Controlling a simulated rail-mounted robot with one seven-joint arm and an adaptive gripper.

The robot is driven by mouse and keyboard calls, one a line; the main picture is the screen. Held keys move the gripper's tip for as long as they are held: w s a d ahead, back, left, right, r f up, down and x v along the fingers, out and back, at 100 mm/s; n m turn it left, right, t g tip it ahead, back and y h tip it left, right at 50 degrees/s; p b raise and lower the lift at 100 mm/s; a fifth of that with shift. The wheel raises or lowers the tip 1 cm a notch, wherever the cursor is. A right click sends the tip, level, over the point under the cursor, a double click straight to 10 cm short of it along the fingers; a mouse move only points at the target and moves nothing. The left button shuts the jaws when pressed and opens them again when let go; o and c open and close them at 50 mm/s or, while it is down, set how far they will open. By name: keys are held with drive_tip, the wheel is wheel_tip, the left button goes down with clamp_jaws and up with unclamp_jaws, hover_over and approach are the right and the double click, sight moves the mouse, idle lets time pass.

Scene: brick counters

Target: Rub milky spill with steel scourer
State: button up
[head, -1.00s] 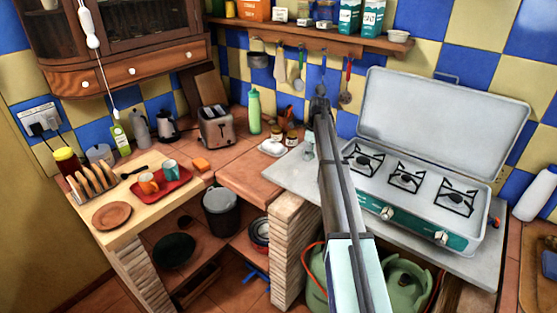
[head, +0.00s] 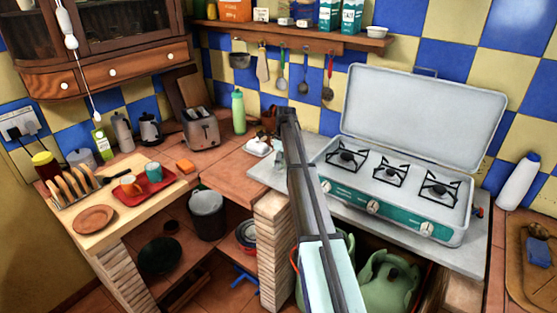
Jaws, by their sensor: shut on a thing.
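My gripper (head: 279,160) shows small at the far end of my arm, above the counter's corner slab left of the camping stove. It is mostly hidden by my arm and seen from behind. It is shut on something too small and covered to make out. I cannot pick out a steel scourer anywhere else. No milky spill is clear in view; the part of the counter behind my arm is hidden.
The camping stove (head: 392,205) with its lid up stands right of my arm. A white dish on a plate (head: 258,147), a green bottle (head: 238,112) and a toaster (head: 201,129) stand to the left. A hanging rail of utensils (head: 303,87) is behind. Bare tiled counter (head: 222,173) lies in front of the dish.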

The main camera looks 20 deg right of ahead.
drive_tip(key=shift+f+b, duration=0.35)
drive_tip(key=shift+f, duration=1.25)
drive_tip(key=shift+w+d+b, duration=0.35)
drive_tip(key=shift+w+d, duration=0.4)
drive_tip(key=shift+d, duration=0.3)
drive_tip(key=shift+c, duration=0.5)
drive_tip(key=shift+w+d, duration=0.35)
drive_tip(key=shift+d, duration=0.25)
drive_tip(key=shift+s+d+f+b, duration=0.1)
drive_tip(key=shift+b, duration=0.45)
drive_tip(key=shift+s+a+r+p, duration=0.15)
drive_tip(key=shift+s+a+p, duration=0.2)
drive_tip(key=shift+a, duration=0.25)
drive_tip(key=shift+s+a+r+p, duration=0.1)
drive_tip(key=shift+s+a+p, duration=0.1)
drive_tip(key=shift+s+a, duration=0.55)
drive_tip(key=shift+a, duration=0.45)
wheel_tip(320, 180, up, 2)
drive_tip(key=shift+w+r+p, duration=0.15)
drive_tip(key=shift+r+p, duration=0.05)
drive_tip(key=shift+p, duration=0.45)
drive_tip(key=shift+r+p, duration=1.4)
drive_tip(key=shift+r, duration=1.4)
